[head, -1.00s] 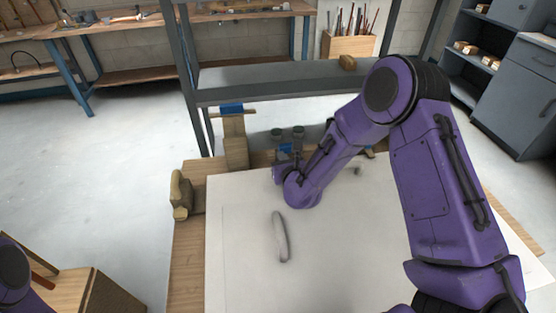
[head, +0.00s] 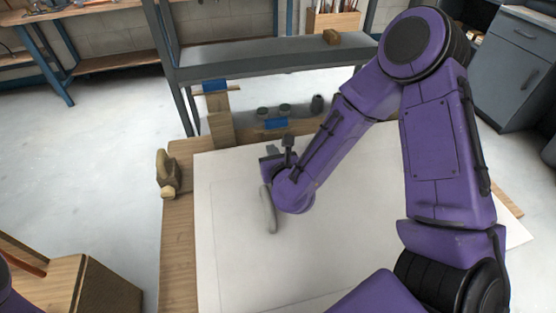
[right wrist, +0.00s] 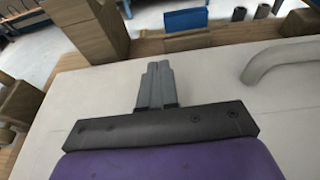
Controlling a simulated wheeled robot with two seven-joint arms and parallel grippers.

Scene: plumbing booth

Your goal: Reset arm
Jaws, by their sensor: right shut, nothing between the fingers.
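My right arm reaches in from the right in the head view. Its gripper (head: 276,149) is over the far part of the white board (head: 235,260), pointing toward the back edge. In the right wrist view the two grey fingers (right wrist: 156,80) are together with nothing between them. A pale, curved handle-like piece (head: 268,212) lies on the board beside the gripper; it also shows at the right of the right wrist view (right wrist: 285,60). My left gripper is out of view; only a bit of purple left arm shows at the lower left corner.
A wooden block (head: 166,175) stands at the table's left edge. A wooden post (head: 220,128) with blue tape and several dark cylinders (head: 285,110) are at the back. A grey shelf frame (head: 270,55) rises behind. A wooden box (head: 70,280) is lower left. The board's front is clear.

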